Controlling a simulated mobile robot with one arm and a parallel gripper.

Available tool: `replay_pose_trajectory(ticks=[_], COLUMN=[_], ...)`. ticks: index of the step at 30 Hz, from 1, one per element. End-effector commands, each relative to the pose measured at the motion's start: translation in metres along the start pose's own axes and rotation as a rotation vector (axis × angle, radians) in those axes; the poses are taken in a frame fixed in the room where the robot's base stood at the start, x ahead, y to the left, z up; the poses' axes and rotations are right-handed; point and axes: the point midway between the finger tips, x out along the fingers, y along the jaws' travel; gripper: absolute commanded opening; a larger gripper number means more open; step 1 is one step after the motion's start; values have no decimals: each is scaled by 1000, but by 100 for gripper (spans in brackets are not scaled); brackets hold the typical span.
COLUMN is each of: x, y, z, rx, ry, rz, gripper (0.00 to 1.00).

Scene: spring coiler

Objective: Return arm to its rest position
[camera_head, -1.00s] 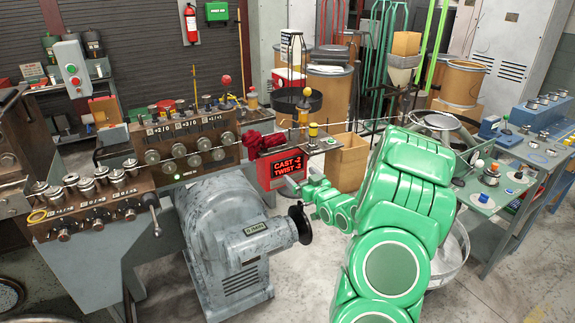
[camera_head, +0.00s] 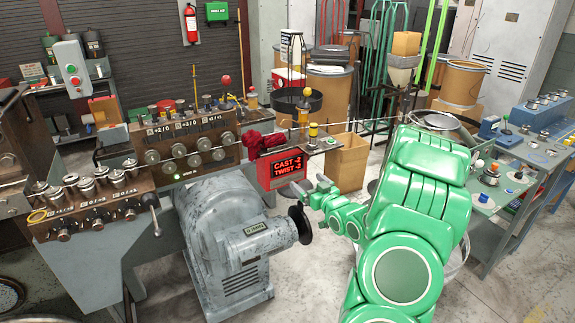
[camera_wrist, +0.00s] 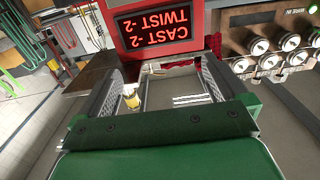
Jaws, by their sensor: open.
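My green arm stands at the right of the head view, bent over the floor between the coiler and the right-hand bench. My gripper (camera_head: 312,188) points left, in front of the red display box (camera_head: 281,168), which reads CAST -2, TWIST -2. In the wrist view, my gripper (camera_wrist: 172,88) shows its two fingers apart, with nothing held between them. The display (camera_wrist: 153,28) appears upside down beyond the fingers. A small yellow-and-white object (camera_wrist: 131,97) shows near the left finger; I cannot tell how far behind it lies.
The grey motor housing (camera_head: 232,240) with its dark disc (camera_head: 300,224) is close below my gripper. The spring coiler's knob panel (camera_head: 187,145) is at left. A bench (camera_head: 510,165) with small parts stands at right. Bare floor (camera_head: 310,285) lies in front.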

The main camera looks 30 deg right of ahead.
Motion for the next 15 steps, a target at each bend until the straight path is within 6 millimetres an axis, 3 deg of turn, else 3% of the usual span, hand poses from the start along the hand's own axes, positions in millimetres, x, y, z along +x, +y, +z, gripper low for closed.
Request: replay_pose_trajectory(ticks=[6,15], x=[-29,-52], y=[1,0], z=[0,0], rx=[1,1], ry=[-1,0], rz=[2,0], gripper=[100,100])
